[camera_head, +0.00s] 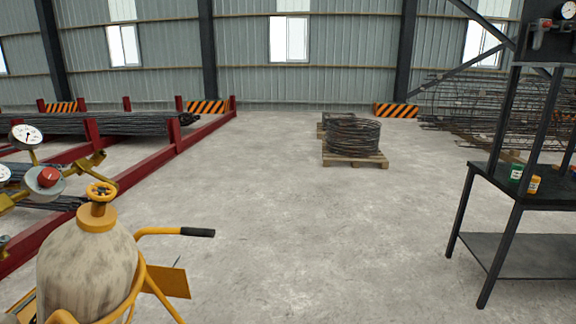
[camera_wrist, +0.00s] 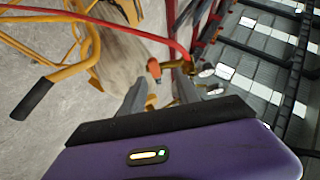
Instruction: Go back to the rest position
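My gripper (camera_wrist: 163,84) shows in the wrist view, with its purple body at the bottom and two grey fingers spread apart. I see nothing clamped between them. Beyond the fingers is a dusty gas cylinder (camera_wrist: 120,62) with yellow and red fittings (camera_wrist: 178,65) near its top. In the head view the cylinder (camera_head: 88,262) stands at the lower left on a yellow cart (camera_head: 152,278) with a black-gripped handle. My arm and gripper do not show in the head view.
A red rack (camera_head: 150,158) with rebar bundles lies at the left. A wire coil (camera_head: 352,134) sits on a pallet (camera_head: 356,160) ahead. A black workbench (camera_head: 530,190) with small green and orange containers stands at the right. The middle floor is clear.

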